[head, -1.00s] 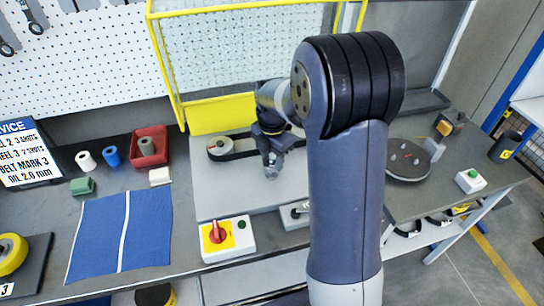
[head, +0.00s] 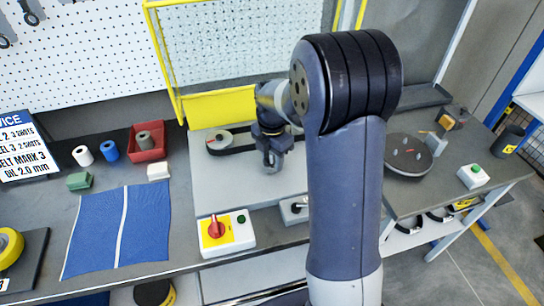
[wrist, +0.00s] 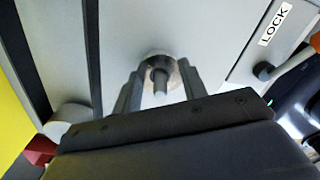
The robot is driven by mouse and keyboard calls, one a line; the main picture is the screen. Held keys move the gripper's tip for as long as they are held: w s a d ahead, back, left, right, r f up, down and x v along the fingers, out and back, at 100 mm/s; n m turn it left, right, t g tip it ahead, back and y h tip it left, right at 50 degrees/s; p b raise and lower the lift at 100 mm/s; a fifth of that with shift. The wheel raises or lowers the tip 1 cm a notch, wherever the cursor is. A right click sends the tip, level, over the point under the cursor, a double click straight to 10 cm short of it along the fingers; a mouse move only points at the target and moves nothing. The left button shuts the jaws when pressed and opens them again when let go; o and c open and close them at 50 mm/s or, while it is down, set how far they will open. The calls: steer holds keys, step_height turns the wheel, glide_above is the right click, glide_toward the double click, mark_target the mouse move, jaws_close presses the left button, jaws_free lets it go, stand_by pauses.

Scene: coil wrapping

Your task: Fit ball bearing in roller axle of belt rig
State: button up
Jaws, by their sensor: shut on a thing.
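My gripper (head: 271,165) points down over the light grey bed of the belt rig (head: 235,185) in the head view. In the wrist view, my gripper (wrist: 160,76) has its two dark fingers closed around a small metal ring, which I take for the ball bearing (wrist: 174,66). A short grey pin, apparently the roller axle (wrist: 160,84), shows in the middle of the ring, between the fingers. I cannot tell how far the ring sits on it. The black belt (head: 238,150) runs from the left roller (head: 218,140) behind my gripper.
A red-knob switch box (head: 226,234) stands at the rig's front. A yellow-framed guard (head: 235,60) stands behind. A red bin (head: 148,142) and blue mat (head: 115,230) lie left. A round disc (head: 408,155) is at right. The wrist view shows a LOCK label (wrist: 276,22).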

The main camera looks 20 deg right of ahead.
steer(key=shift+f, duration=0.35)
steer(key=o, duration=1.1)
step_height(320, 180, up, 11)
steer(key=shift+f+b, duration=0.1)
steer(key=shift+b, duration=0.5)
step_height(320, 180, down, 11)
steer(key=shift+r+p, duration=0.1)
steer(key=shift+p, duration=0.35)
steer(key=shift+r, duration=0.4)
